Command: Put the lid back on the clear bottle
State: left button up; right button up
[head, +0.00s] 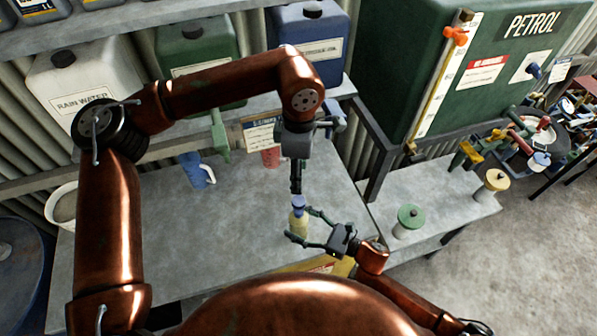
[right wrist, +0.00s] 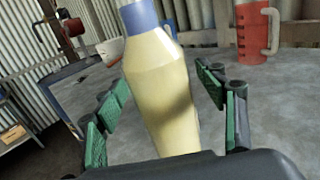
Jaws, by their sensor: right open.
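The clear bottle (head: 298,222), with pale yellow contents, stands upright on the grey bench. A blue lid (head: 298,202) shows at its top; in the right wrist view the blue part (right wrist: 140,15) sits at the bottle's neck, its upper end cut off by the frame. My left gripper (head: 297,191) points down from above, its fingertips at the lid. Its fingers are seen nearly edge-on, so their grip is unclear. My right gripper (head: 299,224) is open, with its fingers on either side of the bottle (right wrist: 165,90), apart from it in the right wrist view.
A blue jug (head: 197,171) and a red jug (right wrist: 253,32) stand further back on the bench. Large containers line the shelf behind, with a green petrol tank (head: 410,60) at right. Green (head: 410,217) and yellow spools stand on the right-hand bench. The bench left of the bottle is clear.

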jog(key=shift+d, duration=0.1)
jog(key=v, duration=1.2)
dwell(0.4)
